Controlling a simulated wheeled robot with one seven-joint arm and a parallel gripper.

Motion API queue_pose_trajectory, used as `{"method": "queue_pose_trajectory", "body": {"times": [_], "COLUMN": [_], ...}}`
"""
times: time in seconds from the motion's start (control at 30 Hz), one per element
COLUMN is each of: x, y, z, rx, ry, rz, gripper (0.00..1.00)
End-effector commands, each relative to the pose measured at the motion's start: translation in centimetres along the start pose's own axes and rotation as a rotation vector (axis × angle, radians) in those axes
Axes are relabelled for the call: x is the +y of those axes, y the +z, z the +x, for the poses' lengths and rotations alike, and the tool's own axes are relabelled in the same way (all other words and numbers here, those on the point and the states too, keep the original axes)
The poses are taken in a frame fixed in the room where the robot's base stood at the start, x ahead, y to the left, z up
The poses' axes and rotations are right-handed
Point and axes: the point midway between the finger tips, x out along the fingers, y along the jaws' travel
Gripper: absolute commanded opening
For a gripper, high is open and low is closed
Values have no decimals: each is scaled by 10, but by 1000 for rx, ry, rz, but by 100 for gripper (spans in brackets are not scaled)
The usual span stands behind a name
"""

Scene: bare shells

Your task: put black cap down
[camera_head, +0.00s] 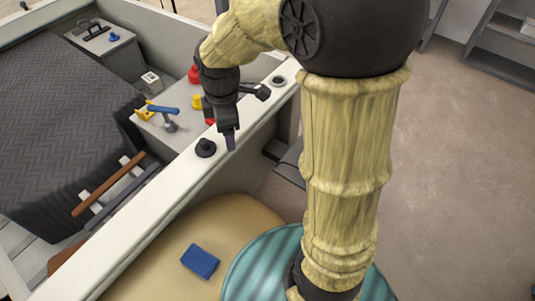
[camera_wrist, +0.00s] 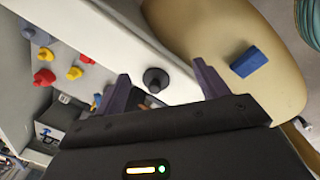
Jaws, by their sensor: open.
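The black cap (camera_head: 205,148) is a round dark piece with a knob on top. It sits on the white ledge (camera_head: 165,187), near the ledge's right edge. In the wrist view the cap (camera_wrist: 156,79) lies between and beyond the two spread fingers. My gripper (camera_head: 231,142) is just right of the cap in the head view, pointing down. In the wrist view my gripper (camera_wrist: 161,82) is open, with nothing between its fingers that looks held. The cap appears apart from both fingers.
A blue block (camera_head: 200,261) lies on the tan surface below the ledge. Another dark round piece (camera_head: 278,81) is farther along the ledge. Red and yellow knobs (camera_head: 196,102) and a blue-handled lever (camera_head: 163,110) stand left of the ledge. Open floor (camera_head: 450,170) lies to the right.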

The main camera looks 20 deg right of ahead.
Motion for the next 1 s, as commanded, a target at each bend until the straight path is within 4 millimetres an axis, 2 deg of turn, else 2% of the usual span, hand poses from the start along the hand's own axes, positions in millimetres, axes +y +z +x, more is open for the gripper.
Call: {"method": "queue_pose_trajectory", "body": {"times": [0.4, 0.6, 0.73, 1.0], "x": [-54, -76, -80, -80], "y": [60, 79, 82, 82], "z": [29, 37, 39, 42], "rx": [53, 96, 106, 106], "ry": [80, 104, 107, 107], "rz": [1014, 1388, 1466, 1467], "gripper": [73, 73, 73, 73]}}
